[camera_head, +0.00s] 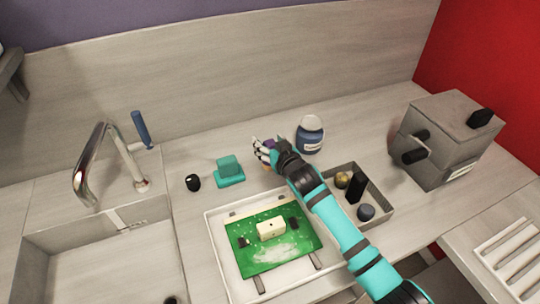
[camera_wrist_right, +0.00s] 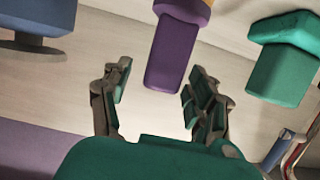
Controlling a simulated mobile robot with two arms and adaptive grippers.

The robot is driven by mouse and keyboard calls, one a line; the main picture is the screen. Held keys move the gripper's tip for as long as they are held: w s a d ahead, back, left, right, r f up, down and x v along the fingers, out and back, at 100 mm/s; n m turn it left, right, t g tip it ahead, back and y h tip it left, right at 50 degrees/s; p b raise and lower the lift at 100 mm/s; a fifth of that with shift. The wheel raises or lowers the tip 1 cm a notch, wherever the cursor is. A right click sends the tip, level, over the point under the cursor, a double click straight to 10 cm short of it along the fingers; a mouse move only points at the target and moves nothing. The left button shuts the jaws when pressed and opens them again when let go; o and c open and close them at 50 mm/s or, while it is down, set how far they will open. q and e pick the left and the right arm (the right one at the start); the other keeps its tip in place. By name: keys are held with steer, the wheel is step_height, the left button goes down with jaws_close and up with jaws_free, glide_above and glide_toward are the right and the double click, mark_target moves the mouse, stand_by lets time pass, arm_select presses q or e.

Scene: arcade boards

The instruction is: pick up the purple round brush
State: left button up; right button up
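The purple brush (camera_wrist_right: 172,50) is in the upper middle of the right wrist view, with a yellowish part at its top edge. My right gripper (camera_wrist_right: 157,85) is open around empty space, its two fingers apart. The brush's purple end lies just beyond and between the fingertips; I cannot tell whether they touch. In the head view my right gripper (camera_head: 276,153) is at the back of the counter and hides most of the brush; a small purple patch (camera_head: 268,144) shows beside it. My left gripper is not in view.
A teal block-shaped item (camera_head: 229,171) stands left of the gripper, a blue bottle (camera_head: 310,137) close on its right. A white tray with a green board (camera_head: 262,262), a grey bin (camera_head: 386,205), a grey machine (camera_head: 445,140) and a sink (camera_head: 95,262) surround the area.

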steer(key=c, duration=1.1)
jaws_close()
steer(key=shift+r, duration=0.1)
